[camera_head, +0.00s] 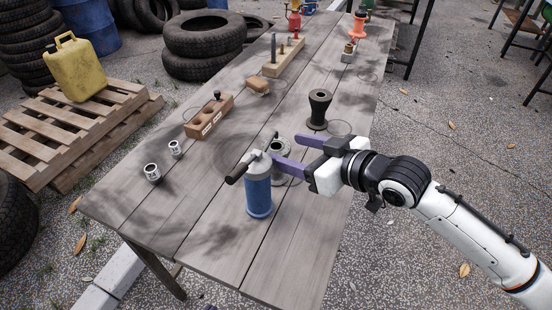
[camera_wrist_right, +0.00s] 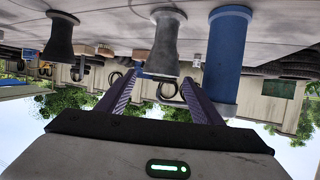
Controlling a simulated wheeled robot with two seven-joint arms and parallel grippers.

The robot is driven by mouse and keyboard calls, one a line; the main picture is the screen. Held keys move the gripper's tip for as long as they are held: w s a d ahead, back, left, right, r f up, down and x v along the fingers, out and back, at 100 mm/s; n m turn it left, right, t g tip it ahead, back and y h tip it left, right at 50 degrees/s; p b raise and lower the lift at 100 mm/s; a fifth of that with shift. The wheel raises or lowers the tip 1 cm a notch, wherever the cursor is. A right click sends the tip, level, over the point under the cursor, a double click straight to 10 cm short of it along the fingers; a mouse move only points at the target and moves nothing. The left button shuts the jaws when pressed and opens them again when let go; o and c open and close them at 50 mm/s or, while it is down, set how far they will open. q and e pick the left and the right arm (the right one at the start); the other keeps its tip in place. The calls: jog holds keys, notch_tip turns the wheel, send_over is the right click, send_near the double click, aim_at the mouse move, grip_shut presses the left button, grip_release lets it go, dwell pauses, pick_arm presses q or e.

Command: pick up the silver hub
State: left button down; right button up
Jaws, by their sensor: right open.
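In the right wrist view, which is upside down, the hub (camera_wrist_right: 163,42) appears in line with the gap between my fingers. My right gripper (camera_head: 275,150) is open, its purple fingers reaching in from the right at the hub. One finger passes in front of the hub and hides part of it. In the wrist view the gripper (camera_wrist_right: 161,84) has nothing clamped in it. I cannot tell whether a finger touches the hub. My left gripper is not in view.
The blue bottle (camera_head: 258,190) stands close in front of the hub. A black flared hub (camera_head: 319,108) stands behind my gripper. The table's front right is clear.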

aim_at(272, 146)
jog(key=x, duration=0.5)
jog(key=shift+a+f, duration=0.15)
jog(key=shift+f, duration=0.05)
jog(key=c, duration=1.1)
jog(key=shift+r, duration=0.1)
jog(key=shift+c, duration=0.9)
jog(key=shift+r, duration=0.1)
